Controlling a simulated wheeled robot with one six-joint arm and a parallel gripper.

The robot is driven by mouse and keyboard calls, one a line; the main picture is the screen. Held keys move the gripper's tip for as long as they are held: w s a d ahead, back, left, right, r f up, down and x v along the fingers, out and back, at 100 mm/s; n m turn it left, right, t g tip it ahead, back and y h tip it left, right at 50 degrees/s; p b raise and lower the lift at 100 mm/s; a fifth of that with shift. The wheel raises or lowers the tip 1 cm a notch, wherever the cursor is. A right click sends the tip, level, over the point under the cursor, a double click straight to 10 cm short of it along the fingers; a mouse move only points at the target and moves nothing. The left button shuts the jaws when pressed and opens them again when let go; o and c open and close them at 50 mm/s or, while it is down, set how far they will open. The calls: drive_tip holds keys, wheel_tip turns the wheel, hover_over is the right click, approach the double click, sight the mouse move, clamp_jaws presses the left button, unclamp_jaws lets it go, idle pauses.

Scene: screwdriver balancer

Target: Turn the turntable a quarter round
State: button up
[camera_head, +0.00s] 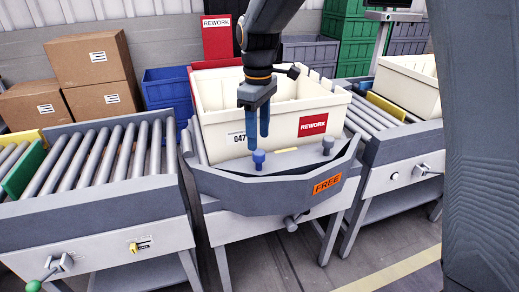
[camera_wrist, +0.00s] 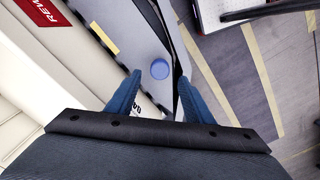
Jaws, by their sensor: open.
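The turntable (camera_head: 225,187) is the middle station, with a grey curved front and an orange FREE label (camera_head: 327,184). A cream bin (camera_head: 225,120) with a red REWORK label rests on it. A blue peg (camera_head: 258,159) stands on its front deck at left, and a second peg (camera_head: 328,145) stands at right. My gripper (camera_head: 258,138) is open, pointing down just above the left peg. In the wrist view one blue peg (camera_wrist: 160,69) shows between and just beyond my fingertips (camera_wrist: 159,78). I cannot tell the exact height gap.
Roller conveyors stand at left (camera_head: 105,155) and right (camera_head: 375,122) of the turntable. The right one carries another cream bin (camera_head: 408,85). Cardboard boxes (camera_head: 92,60), blue crates (camera_head: 168,90) and green crates (camera_head: 345,30) stand behind. A lever (camera_head: 292,222) projects below the turntable front.

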sight(259, 152)
drive_tip(key=shift+f, duration=2.8)
clamp_jaws()
